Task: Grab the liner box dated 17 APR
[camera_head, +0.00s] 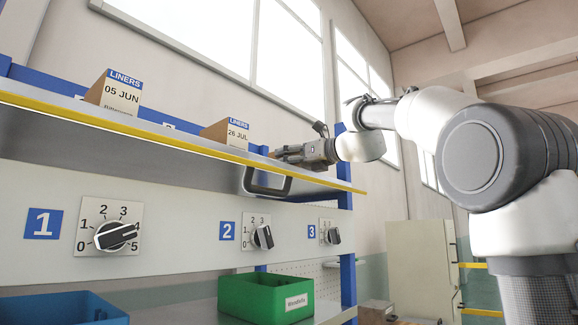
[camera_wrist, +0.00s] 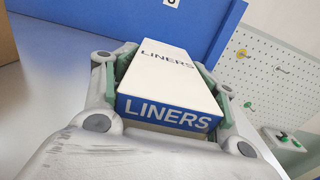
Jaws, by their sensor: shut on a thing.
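My gripper (camera_head: 306,153) reaches over the right part of the shelf in the head view. In the wrist view my gripper (camera_wrist: 168,85) is shut on a white liner box (camera_wrist: 165,72) with a blue LINERS label, its fingers on both sides. No date shows on the held box. In the head view it is mostly hidden by the gripper. A liner box dated 05 JUN (camera_head: 120,95) stands at the left of the shelf. A liner box dated 26 JUL (camera_head: 237,133) stands in the middle.
The shelf (camera_head: 150,128) has a yellow front edge. A green bin (camera_head: 262,297) and a blue bin (camera_head: 60,308) stand lower. A pegboard (camera_wrist: 270,75) is at the right in the wrist view.

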